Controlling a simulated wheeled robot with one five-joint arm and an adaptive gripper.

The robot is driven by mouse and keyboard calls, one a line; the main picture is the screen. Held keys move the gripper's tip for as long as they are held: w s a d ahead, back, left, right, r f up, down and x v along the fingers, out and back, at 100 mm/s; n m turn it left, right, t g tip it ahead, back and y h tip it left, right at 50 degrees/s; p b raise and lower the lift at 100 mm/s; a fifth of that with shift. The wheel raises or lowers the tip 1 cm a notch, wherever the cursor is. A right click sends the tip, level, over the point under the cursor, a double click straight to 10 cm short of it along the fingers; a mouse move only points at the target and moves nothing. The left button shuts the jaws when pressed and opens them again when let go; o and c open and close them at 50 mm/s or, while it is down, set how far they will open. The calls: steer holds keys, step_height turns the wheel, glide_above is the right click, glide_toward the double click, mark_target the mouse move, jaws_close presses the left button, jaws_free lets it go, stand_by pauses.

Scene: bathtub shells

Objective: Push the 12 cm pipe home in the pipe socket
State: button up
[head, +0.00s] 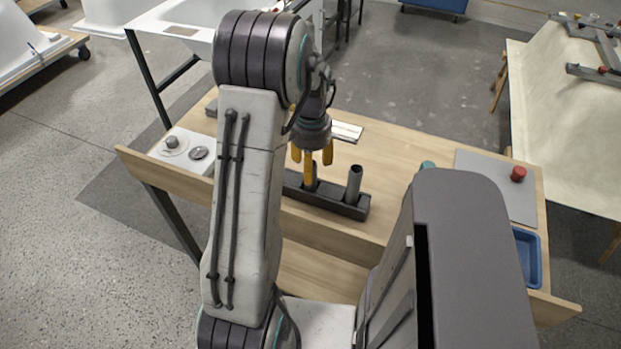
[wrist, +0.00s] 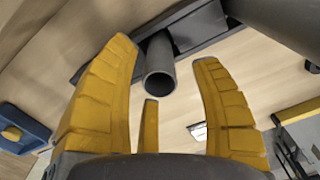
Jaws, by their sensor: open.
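A long dark block (head: 338,203) with upright grey pipes stands on the wooden table. One pipe (head: 353,184) stands at its right part, clear of my gripper. Another pipe (head: 314,172) stands farther left, partly hidden by my yellow fingers. My gripper (head: 311,162) is open above that left pipe. In the wrist view a hollow pipe end (wrist: 160,72) shows between the spread fingers, with no clear contact. I cannot tell which pipe is the 12 cm one, or which part is the pipe socket.
A white panel with round fittings (head: 186,150) is at the table's left. At the right are a grey plate (head: 488,178), a red knob (head: 518,174) and a blue tray (head: 527,256). A teal object (head: 427,165) is partly hidden by my body. Bare tabletop (head: 385,150) lies behind the block.

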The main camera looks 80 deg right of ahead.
steer(key=shift+c, duration=0.2)
jaws_close()
stand_by(0.3)
